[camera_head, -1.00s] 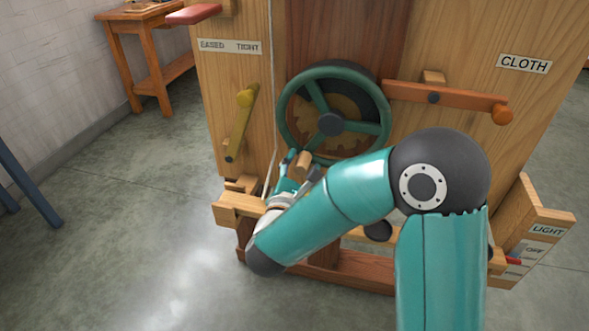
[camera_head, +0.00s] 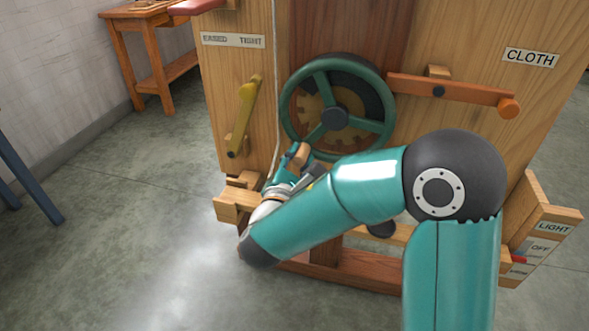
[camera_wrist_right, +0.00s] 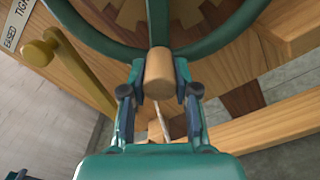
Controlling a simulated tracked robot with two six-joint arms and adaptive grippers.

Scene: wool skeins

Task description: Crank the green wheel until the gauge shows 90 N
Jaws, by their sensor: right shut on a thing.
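The green wheel (camera_head: 364,124) is upright on the front of the wooden machine, with a dark hub and several spokes. Its wooden crank handle (camera_head: 300,152) is at the wheel's lower left in the head view. My right gripper (camera_head: 294,162) is shut on this handle. In the right wrist view the handle (camera_wrist_right: 159,72) is between the two fingers, just below the green rim (camera_wrist_right: 220,32). The gauge is not in view. My left gripper is not in view.
A yellow lever (camera_head: 243,120) hangs left of the wheel under the EASED TIGHT label (camera_head: 233,40). An orange lever (camera_head: 455,90) is at right, near the CLOTH sign (camera_head: 530,57). A small table (camera_head: 150,60) stands behind left.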

